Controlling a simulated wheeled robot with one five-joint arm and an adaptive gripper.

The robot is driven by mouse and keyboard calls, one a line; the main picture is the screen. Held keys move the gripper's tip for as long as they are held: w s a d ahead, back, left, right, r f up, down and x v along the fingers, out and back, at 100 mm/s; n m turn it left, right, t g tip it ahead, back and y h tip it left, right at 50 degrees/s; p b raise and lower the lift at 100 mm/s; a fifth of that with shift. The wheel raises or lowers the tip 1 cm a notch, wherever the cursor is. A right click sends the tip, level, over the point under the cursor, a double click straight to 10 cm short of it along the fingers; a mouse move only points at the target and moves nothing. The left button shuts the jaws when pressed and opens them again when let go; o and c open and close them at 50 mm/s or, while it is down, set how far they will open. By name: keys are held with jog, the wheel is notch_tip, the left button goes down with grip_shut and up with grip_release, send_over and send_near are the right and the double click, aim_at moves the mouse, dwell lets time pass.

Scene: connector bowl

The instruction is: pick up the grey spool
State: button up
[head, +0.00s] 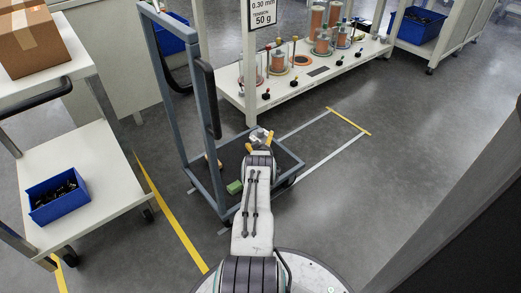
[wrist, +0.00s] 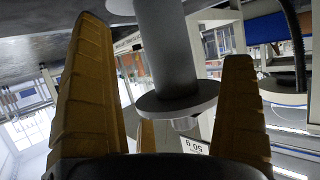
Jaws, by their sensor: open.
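The grey spool (wrist: 168,50) shows large in the wrist view, with a grey core and a round flange near the middle of the picture. It stands between the two yellow fingers of my gripper (wrist: 164,42), with visible gaps on both sides. The fingers are open and not closed on it. In the head view my gripper (head: 261,139) is over the dark deck of a blue-grey cart. A small pale piece of the spool (head: 257,134) shows between the fingers there. My own arm hides most of it.
The cart's upright frame (head: 173,95) stands left of my arm. A green block (head: 235,187) lies on its deck. A white bench (head: 300,85) with copper spools is behind. A white trolley (head: 95,200) holds a blue bin (head: 58,197) at left. Floor at right is clear.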

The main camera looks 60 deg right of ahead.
jog(key=shift+b+x, duration=0.95)
jog(key=shift+b, duration=0.2)
jog(key=shift+w+d+b, duration=0.15)
jog(key=shift+d+b, duration=0.15)
jog(key=shift+b, duration=0.1)
